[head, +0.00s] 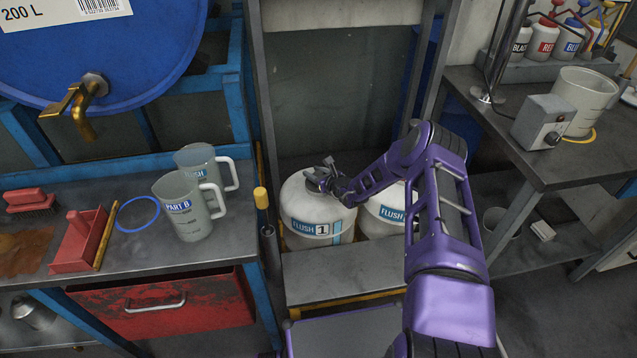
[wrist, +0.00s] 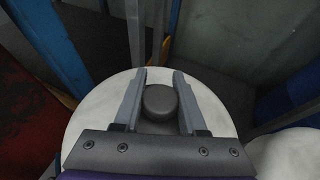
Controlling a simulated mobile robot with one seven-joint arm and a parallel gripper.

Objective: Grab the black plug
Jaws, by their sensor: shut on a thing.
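The black plug (wrist: 160,102) is a dark round knob at the top of a white container, seen in the wrist view. My gripper (wrist: 161,80) is shut on it, with one grey finger on either side. In the head view my gripper (head: 319,178) is at the top of the white container labelled FLUSH 1 (head: 305,215) and hides most of the plug. The container stands upright. I cannot tell whether the plug is still seated in its opening.
A second FLUSH container (head: 383,212) stands close on the right, partly behind my arm. Frame posts (head: 262,90) rise beside the containers. Left is a bench with jugs (head: 183,207) and a blue drum (head: 100,55) above; right is a dark bench (head: 520,160).

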